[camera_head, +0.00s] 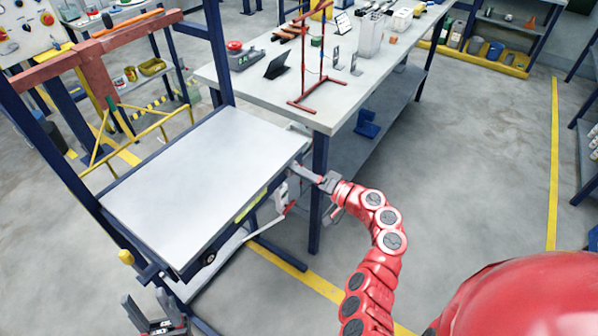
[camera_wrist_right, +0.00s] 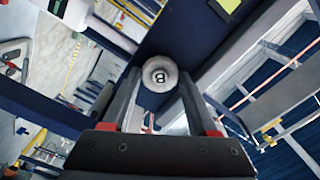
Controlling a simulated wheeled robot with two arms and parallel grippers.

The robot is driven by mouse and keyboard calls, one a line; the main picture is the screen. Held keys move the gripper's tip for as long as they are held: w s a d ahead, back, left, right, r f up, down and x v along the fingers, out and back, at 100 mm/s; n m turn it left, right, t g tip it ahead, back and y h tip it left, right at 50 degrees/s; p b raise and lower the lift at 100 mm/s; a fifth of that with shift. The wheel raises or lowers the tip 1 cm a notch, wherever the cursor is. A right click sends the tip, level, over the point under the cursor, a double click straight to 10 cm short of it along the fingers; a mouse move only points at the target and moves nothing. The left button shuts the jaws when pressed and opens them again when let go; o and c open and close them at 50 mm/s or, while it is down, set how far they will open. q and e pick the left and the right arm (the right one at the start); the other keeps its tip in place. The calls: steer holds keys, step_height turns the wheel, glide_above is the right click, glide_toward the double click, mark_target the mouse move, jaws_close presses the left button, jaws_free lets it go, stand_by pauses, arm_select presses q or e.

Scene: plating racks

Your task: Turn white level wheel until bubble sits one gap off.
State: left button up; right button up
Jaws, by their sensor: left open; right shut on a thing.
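The white wheel (camera_wrist_right: 160,74), marked with a dark letter B, sits between the fingers of my right gripper (camera_wrist_right: 160,88) in the right wrist view. This gripper is shut on it. In the head view my right gripper (camera_head: 303,174) is at the right corner of a metal-topped blue stand (camera_head: 200,180); the wheel cannot be made out there. A yellow-green strip (camera_head: 250,204), perhaps the level, is on the stand's front side; its bubble cannot be read. A yellow-green patch (camera_wrist_right: 228,5) also shows in the wrist view. My left gripper (camera_head: 150,302) is open and empty at bottom left.
A dark round knob (camera_head: 209,258) is on the stand's front near its left end. A white workbench (camera_head: 340,95) with a red frame (camera_head: 312,60) stands close behind the stand's right corner. The floor at right is clear up to the shelves.

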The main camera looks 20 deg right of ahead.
stand_by(0.3)
steer(key=o, duration=1.4)
steer(key=shift+c, duration=0.2)
